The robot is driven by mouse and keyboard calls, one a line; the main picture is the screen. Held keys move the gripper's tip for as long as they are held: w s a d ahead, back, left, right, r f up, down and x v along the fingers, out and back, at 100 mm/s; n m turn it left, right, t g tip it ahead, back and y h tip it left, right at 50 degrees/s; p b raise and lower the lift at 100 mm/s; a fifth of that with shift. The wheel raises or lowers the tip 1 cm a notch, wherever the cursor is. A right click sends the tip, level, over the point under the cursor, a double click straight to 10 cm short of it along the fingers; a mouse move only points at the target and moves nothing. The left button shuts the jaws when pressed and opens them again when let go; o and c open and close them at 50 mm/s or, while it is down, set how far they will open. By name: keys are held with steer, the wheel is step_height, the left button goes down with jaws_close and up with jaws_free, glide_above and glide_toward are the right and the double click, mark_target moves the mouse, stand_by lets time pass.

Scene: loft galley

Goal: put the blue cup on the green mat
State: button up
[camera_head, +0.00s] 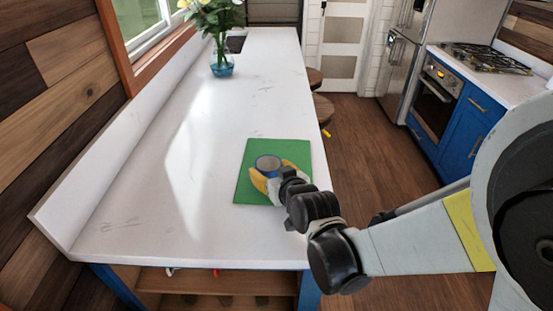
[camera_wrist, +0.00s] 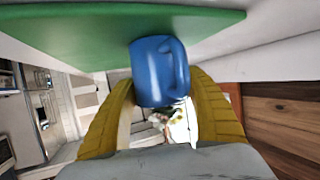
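The blue cup (camera_head: 268,164) is upright over the green mat (camera_head: 246,190), with its dark round opening facing up. In the wrist view the cup (camera_wrist: 158,75) shows its handle, and its base meets the green mat (camera_wrist: 60,35) with no clear gap. The picture there is turned over, so the mat is at the top. My gripper (camera_head: 276,177) reaches in from the front right, with its yellow fingers on both sides of the cup. In the wrist view my gripper (camera_wrist: 160,82) appears shut on the cup's sides.
The white counter (camera_head: 170,190) is clear around the mat, mainly to the left. A glass vase with flowers (camera_head: 221,66) stands at the far end. A raised ledge and window run along the left. Stools (camera_head: 322,108) stand beyond the counter's right edge.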

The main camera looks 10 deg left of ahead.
steer(key=o, duration=0.4)
steer(key=shift+o, duration=0.2)
steer(key=shift+r, duration=0.1)
steer(key=shift+s+d+r+p, duration=0.15)
steer(key=shift+r+p, duration=0.1)
steer(key=shift+p, duration=0.1)
steer(key=p+v, duration=0.2)
steer(key=v, duration=1)
steer(key=d+r+m+g+h, duration=0.1)
steer(key=d+m+h, duration=0.25)
steer(key=d, duration=1.15)
steer(key=s+d+r+m+g+h, duration=0.1)
steer(key=s+d+m+g+h, duration=0.2)
steer(key=s+d, duration=0.7)
steer(key=d+h, duration=0.1)
steer(key=d, duration=0.2)
steer(key=shift+s+m, duration=0.2)
steer(key=shift+m, duration=0.15)
steer(key=shift+d+h, duration=0.1)
steer(key=shift+h, duration=0.15)
